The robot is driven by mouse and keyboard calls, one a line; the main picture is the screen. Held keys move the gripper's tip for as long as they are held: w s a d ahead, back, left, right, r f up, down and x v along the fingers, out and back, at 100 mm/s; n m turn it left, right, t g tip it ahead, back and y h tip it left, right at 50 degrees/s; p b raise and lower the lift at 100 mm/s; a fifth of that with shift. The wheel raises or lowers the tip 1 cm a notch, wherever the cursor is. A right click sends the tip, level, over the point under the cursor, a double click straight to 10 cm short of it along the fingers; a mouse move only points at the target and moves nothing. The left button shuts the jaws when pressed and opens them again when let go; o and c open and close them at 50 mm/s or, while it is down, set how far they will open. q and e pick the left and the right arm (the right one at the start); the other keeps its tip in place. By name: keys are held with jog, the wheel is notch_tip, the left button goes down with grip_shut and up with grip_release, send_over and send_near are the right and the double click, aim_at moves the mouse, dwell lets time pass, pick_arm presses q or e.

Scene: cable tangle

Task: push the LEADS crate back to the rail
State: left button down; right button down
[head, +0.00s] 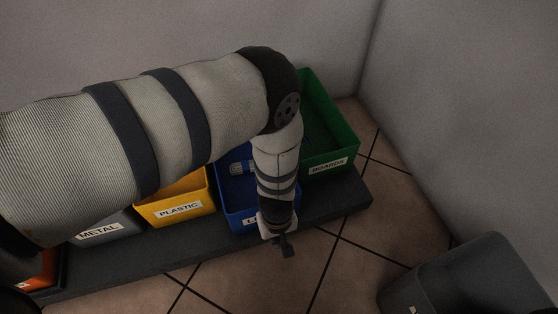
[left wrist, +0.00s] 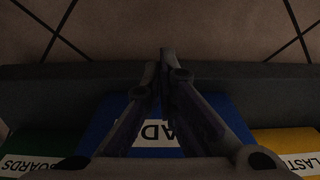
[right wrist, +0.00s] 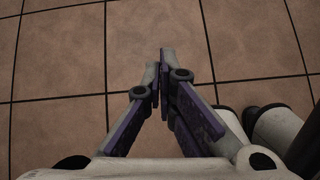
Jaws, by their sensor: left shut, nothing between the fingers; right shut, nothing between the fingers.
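The LEADS crate is the blue crate (head: 233,190) in the row on a dark low platform (head: 340,203). My left forearm and wrist cover much of it and most of its label in the head view. In the left wrist view the blue crate (left wrist: 100,125) lies behind my fingers, with "AD" of its label readable. My left gripper (head: 285,246) is shut and empty, pointing down at the crate's front; I cannot tell whether it touches. Its fingertips also show in the left wrist view (left wrist: 160,65). My right gripper (right wrist: 160,70) is shut and empty above bare floor tiles. No rail is clearly visible.
The green BOARDS crate (head: 345,145) stands right of the blue one. The yellow PLASTIC crate (head: 180,205), grey METAL crate (head: 110,228) and an orange crate (head: 38,275) stand left. A grey bin (head: 470,275) is on the floor at right. Walls close in behind.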

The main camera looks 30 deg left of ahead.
pick_arm(q)
jog(key=shift+w+a+f+b, duration=0.3)
jog(key=shift+w+a+f, duration=0.3)
jog(key=shift+a, duration=0.2)
jog(key=shift+w+a+f+b, duration=0.3)
jog(key=shift+w+a+f, duration=0.15)
jog(key=shift+w+a, duration=0.3)
pick_arm(e)
jog(key=shift+s+f, duration=0.4)
jog(key=shift+f, duration=0.15)
pick_arm(q)
jog(key=shift+s, duration=0.1)
